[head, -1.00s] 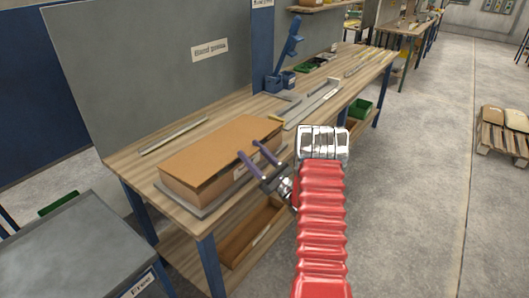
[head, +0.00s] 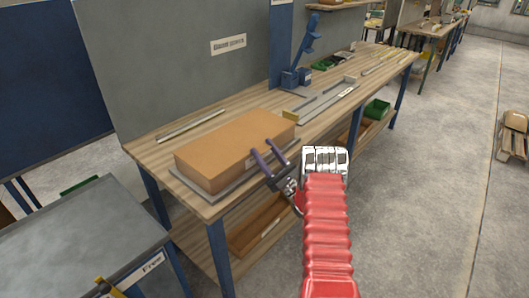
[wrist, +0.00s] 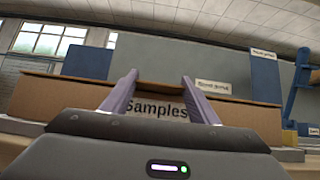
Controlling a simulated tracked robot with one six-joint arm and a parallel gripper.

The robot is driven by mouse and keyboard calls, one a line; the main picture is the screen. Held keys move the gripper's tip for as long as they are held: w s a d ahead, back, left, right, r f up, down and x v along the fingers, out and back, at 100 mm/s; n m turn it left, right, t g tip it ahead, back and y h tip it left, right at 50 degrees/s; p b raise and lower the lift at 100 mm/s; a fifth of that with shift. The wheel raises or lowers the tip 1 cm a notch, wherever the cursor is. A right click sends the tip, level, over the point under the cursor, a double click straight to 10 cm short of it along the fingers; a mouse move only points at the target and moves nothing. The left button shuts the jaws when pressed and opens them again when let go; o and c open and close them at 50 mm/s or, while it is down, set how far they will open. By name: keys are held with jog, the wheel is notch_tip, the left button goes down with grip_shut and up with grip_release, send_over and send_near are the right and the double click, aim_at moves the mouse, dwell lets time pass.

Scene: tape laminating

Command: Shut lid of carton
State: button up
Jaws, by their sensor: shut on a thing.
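The brown carton (head: 228,174) stands on a thin grey plate on the wooden workbench. Its lid (head: 225,140) lies over the top and looks about flat in the head view. My gripper (head: 263,147) is at the carton's near right side, its purple fingers pointing at it. In the wrist view the fingers (wrist: 159,78) stand either side of a narrow brown piece of the lid (wrist: 160,87) and are shut on it, with a gap's width between them. The white "Samples" label (wrist: 157,108) on the carton's front shows below. The exact finger contact is hard to see.
A metal strip (head: 192,126) lies behind the carton by the grey panel (head: 170,60). A blue hand-lever device (head: 300,60) and long metal rails (head: 330,103) stand farther along the workbench (head: 160,165). A grey table (head: 80,235) is at near left.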

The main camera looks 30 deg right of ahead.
jog(key=o, duration=1.5)
jog(key=shift+a+f, duration=0.1)
jog(key=shift+f, duration=0.2)
jog(key=shift+r, duration=0.15)
jog(key=shift+r, duration=5.05)
